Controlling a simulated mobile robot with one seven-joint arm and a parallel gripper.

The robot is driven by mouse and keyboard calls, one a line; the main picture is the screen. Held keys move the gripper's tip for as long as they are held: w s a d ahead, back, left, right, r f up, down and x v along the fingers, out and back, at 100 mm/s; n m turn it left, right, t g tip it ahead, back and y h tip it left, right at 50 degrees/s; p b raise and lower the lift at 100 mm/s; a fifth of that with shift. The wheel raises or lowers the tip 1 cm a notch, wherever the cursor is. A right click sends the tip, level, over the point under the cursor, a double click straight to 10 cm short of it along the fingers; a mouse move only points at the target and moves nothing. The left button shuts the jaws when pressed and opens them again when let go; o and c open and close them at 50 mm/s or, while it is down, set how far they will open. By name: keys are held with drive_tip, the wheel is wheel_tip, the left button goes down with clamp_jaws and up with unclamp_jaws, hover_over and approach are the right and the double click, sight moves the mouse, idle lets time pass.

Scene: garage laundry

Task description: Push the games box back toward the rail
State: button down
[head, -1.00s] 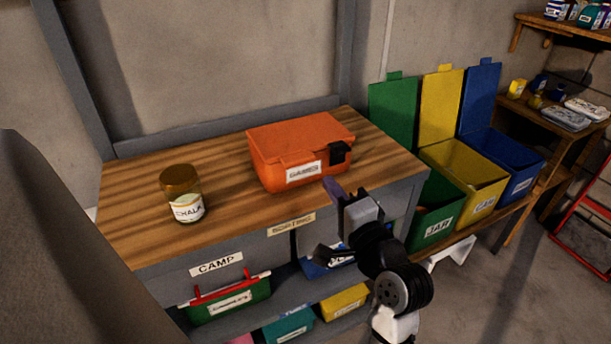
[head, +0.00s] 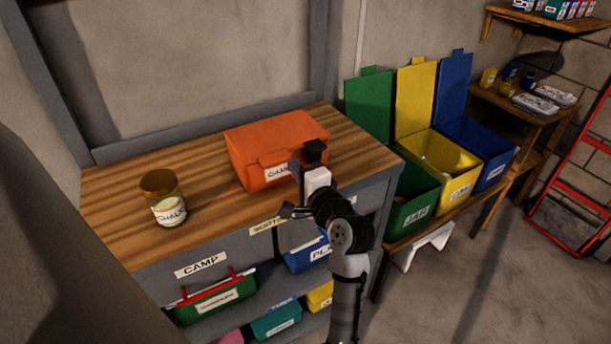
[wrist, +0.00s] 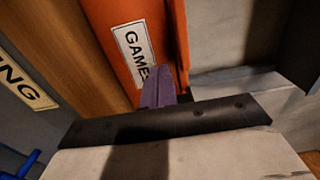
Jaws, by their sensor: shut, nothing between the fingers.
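The orange games box (head: 272,140) sits on the wooden bench top, in front of the grey rail (head: 205,131) at the back, with bare wood between them. Its front bears a white GAMES label, also seen in the wrist view on the orange face (wrist: 110,18). My gripper (head: 295,171) is shut and empty at the front of the box, right of its middle, and covers part of the label in the head view. In the wrist view its purple fingers (wrist: 160,88) overlap the box front beside the label. I cannot tell whether they touch it.
A chalk jar (head: 162,198) stands on the bench at the left. Free wood lies between it and the box. Open green (head: 412,195), yellow (head: 452,165) and blue (head: 475,150) bins stand right of the bench. Labelled bins fill the shelves below.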

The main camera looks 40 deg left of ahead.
drive_tip(key=shift+w+a, duration=0.1)
drive_tip(key=shift+a, duration=0.15)
drive_tip(key=p+x, duration=0.2)
drive_tip(key=x, duration=1.3)
drive_tip(key=shift+w+a, duration=0.1)
drive_tip(key=shift+a, duration=0.25)
drive_tip(key=shift+d, duration=0.1)
